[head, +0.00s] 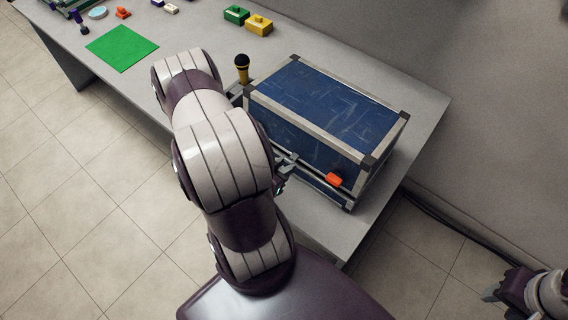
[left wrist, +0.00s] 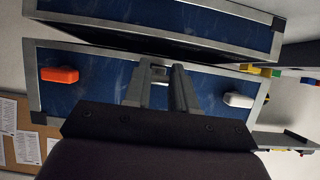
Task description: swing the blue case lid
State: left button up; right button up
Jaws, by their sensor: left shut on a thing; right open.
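The blue case (head: 325,105) has pale metal edges and dark corners and stands at the table's right end. An orange tab (head: 333,180) is on its front. In the left wrist view, the orange tab (left wrist: 60,75) and a white tab (left wrist: 238,100) sit on one blue panel. A dark gap separates this panel from the other blue panel (left wrist: 200,25), so the lid looks slightly parted. My left gripper (head: 287,162) is at the middle of the front, shut on the case's edge or catch (left wrist: 158,71); its fingers hide which. My right gripper (head: 495,291) is open and empty, low at the right.
The grey table (head: 185,35) holds a black and yellow microphone (head: 242,67) just left of the case. Green (head: 236,15) and yellow (head: 259,25) blocks stand behind it. A green mat (head: 122,48) lies further left. A wall runs behind the table.

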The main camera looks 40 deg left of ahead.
pick_arm(q)
jog(key=shift+f, duration=0.1)
jog(key=f+b, duration=0.2)
jog(key=shift+s+f, duration=0.3)
jog(key=shift+f, duration=0.1)
jog(key=o, duration=0.9)
jog(key=shift+r, duration=0.1)
jog(key=p+v, duration=0.1)
jog(key=v, duration=1.1)
jog(key=shift+s+d+r+p, duration=0.15)
jog(key=shift+s+r+p, duration=0.05)
jog(key=shift+s+p, duration=0.15)
